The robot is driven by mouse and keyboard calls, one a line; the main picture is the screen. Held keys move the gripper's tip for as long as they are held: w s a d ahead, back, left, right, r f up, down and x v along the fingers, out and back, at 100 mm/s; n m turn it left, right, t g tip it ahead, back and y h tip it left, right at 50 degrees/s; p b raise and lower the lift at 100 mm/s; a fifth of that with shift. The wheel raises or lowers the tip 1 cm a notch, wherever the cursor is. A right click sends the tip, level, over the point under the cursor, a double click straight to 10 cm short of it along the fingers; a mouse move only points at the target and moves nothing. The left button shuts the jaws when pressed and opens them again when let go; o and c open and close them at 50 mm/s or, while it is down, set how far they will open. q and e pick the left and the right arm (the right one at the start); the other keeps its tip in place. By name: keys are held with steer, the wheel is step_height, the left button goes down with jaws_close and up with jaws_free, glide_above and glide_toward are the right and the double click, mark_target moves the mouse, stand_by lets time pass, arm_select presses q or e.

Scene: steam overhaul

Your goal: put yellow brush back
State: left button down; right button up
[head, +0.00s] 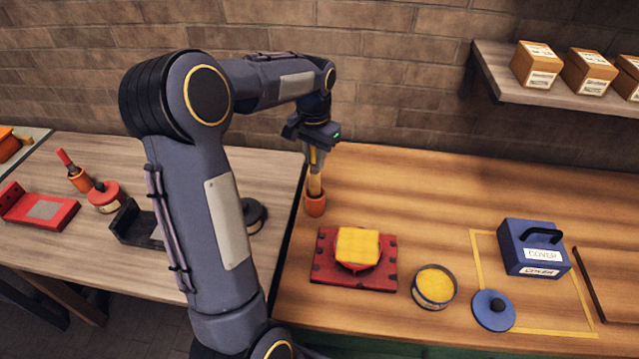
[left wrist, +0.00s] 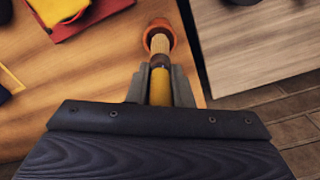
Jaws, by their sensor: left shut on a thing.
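My left gripper (head: 315,158) is shut on the yellow brush (head: 314,186), which it holds upright with the lower end at the small orange cup (head: 315,205). In the left wrist view the fingers (left wrist: 160,82) close on the yellow handle (left wrist: 160,92) below a brown band. The pale end of the brush is in or directly over the orange cup (left wrist: 158,35); I cannot tell how deep it sits. The cup stands near the left edge of the wooden table. My right gripper is not in view.
An open tin (head: 433,287), a blue lid (head: 493,310) and a blue cover box (head: 533,248) are further right. A grey table (head: 45,250) adjoins on the left. A shelf (head: 540,103) hangs at the upper right.

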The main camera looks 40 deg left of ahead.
mark_target(315, 178)
arm_select(q)
steer(key=shift+f+p, duration=0.4)
steer(key=shift+f, duration=2.95)
steer(key=shift+f, duration=0.25)
steer(key=c, duration=1.3)
jaws_free()
steer(key=shift+r, duration=0.1)
